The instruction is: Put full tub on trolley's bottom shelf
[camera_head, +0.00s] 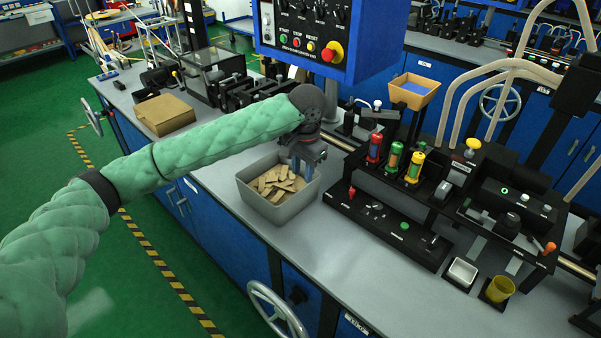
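A grey tub (274,212) full of flat tan pieces (272,184) stands upright on the grey bench top, near its front edge. My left arm reaches in from the left, and my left gripper (303,160) points down at the tub's far right rim. Its fingers overlap the rim in the picture. Whether they are closed on the rim or only beside it cannot be made out. My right gripper is out of view. No trolley can be clearly made out.
A blue control panel (310,40) overhangs the bench behind the tub. A black fixture (390,225) with coloured cylinders stands to the right. A cardboard box (163,114) sits to the left. A handwheel (277,310) juts from the bench front. Green floor lies clear at left.

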